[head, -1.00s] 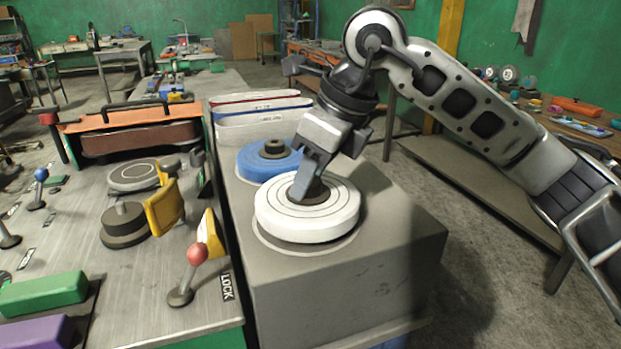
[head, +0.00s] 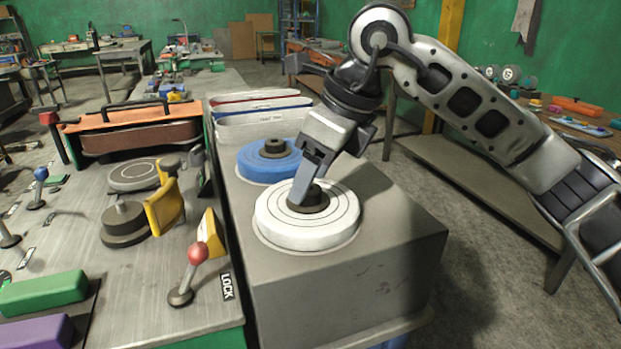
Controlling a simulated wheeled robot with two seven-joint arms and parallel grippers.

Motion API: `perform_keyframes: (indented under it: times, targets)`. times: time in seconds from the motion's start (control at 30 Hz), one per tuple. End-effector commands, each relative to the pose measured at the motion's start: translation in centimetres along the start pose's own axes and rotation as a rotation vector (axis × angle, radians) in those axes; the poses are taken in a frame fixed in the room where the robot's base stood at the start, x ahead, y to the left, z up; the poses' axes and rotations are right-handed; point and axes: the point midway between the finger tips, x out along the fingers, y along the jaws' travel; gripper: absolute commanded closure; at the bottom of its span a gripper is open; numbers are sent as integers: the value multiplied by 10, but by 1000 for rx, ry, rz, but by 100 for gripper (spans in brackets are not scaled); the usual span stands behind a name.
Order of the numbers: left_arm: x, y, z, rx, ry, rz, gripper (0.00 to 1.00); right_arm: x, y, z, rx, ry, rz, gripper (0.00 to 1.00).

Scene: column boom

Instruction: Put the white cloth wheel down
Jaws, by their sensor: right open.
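The white cloth wheel (head: 330,230) lies flat on the grey box top, on a round marked spot near the box's left side. Its dark hub (head: 309,201) sticks up in the middle. My right gripper (head: 303,192) is open, its fingers pointing down at the hub from above. The near finger covers part of the hub, so I cannot tell whether it touches. My left gripper is not in view.
A blue wheel (head: 255,163) with a dark hub lies just behind the white one. Several belts stand in a rack (head: 262,120) further back. To the left is a machine bench with a red-knobbed lever (head: 190,272) and yellow guards (head: 165,205). The box top's right part is clear.

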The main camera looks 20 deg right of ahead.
Motion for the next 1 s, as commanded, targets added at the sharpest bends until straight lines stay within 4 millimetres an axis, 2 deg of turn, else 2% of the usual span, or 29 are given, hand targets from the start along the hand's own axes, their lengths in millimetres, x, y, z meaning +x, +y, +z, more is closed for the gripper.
perform_keyframes:
  times: [0.3, 0.5, 0.67, 1.0]
  targets:
    - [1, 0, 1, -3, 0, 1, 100, -69, 0, 0, 1, -4, -3, 44]
    - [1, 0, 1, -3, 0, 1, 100, -98, 0, 0, 1, -1, -1, 44]
    - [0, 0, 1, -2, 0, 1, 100, -106, 0, 0, 0, -1, 1, 44]
    - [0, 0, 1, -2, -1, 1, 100, -106, 0, 0, 0, 0, 1, 44]
